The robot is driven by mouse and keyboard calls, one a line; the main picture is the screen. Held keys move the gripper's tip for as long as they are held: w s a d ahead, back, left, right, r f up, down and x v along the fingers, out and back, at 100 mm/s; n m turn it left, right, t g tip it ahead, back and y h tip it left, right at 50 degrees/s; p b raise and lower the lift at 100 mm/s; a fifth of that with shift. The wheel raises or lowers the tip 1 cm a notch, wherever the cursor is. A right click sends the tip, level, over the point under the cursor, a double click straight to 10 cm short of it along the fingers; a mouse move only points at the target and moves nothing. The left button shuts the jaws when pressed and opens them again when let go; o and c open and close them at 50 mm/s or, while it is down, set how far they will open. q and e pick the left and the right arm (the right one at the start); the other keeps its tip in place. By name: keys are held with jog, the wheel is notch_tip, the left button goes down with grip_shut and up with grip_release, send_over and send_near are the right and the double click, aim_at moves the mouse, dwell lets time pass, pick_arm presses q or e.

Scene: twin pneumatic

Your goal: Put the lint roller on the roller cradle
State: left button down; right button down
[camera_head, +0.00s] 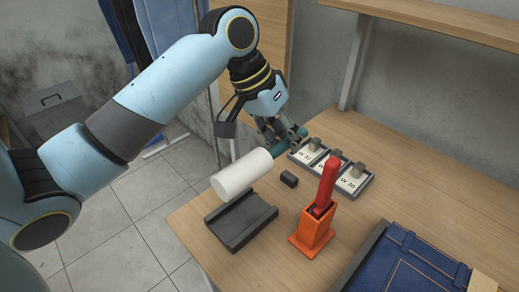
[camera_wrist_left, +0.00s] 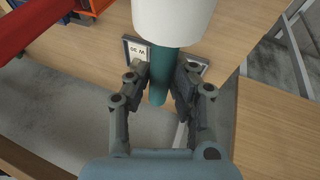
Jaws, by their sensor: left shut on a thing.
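The lint roller (camera_head: 242,174) has a white cylinder and a teal handle. In the head view my left gripper (camera_head: 285,140) is shut on the handle, and the white end points down and left above the table. In the left wrist view the fingers (camera_wrist_left: 160,82) close on both sides of the teal handle, with the white cylinder (camera_wrist_left: 173,18) at the top. The roller cradle (camera_head: 241,221) is a dark grey tray with raised ends at the near left table edge. It is empty, and the roller is above and behind it, apart from it. My right gripper is in neither view.
A red-handled tool stands in an orange holder (camera_head: 314,236) right of the cradle. Several labelled trays with blocks (camera_head: 353,181) stand farther back. Folded jeans (camera_head: 415,268) lie at the front right. A shelf (camera_head: 440,18) overhangs the back.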

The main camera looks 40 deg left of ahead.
pick_arm(q)
jog(key=shift+s+a+p, duration=0.25)
jog(key=shift+a+p, duration=0.05)
notch_tip(320, 180, down, 7)
jog(key=shift+s+a+r, duration=0.1)
jog(key=shift+f, duration=2.05)
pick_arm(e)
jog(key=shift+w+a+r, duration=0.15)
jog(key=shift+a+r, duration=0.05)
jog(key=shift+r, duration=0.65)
pick_arm(q)
jog(key=shift+f, duration=0.1)
jog(key=c, duration=1.2)
grip_release()
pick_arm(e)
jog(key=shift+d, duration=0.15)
pick_arm(q)
jog(key=v, duration=1.2)
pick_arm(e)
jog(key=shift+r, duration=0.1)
